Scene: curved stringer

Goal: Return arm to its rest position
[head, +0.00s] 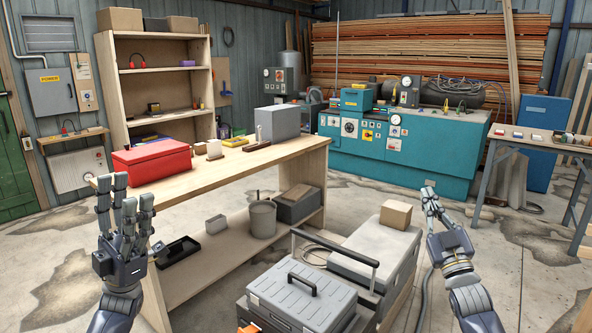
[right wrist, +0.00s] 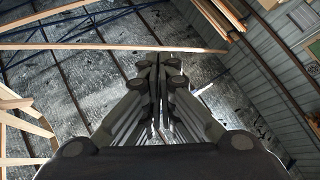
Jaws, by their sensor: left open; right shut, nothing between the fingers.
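My left gripper (head: 126,205) is raised at the left of the head view, in front of the wooden workbench's near end. Its fingers point up and are spread open, with nothing between them. My right gripper (head: 430,200) is raised right of centre, over the floor beyond the grey cases. Its fingers are closed together and empty. In the right wrist view the same gripper (right wrist: 158,62) points up toward the roof, its fingers meeting with nothing between them.
The wooden workbench (head: 240,163) carries a red toolbox (head: 152,163) and a grey box (head: 277,123). Grey tool cases (head: 300,293) stand in front, with a cardboard box (head: 396,213) on one. A teal machine (head: 430,150) stands behind. Open floor lies at right.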

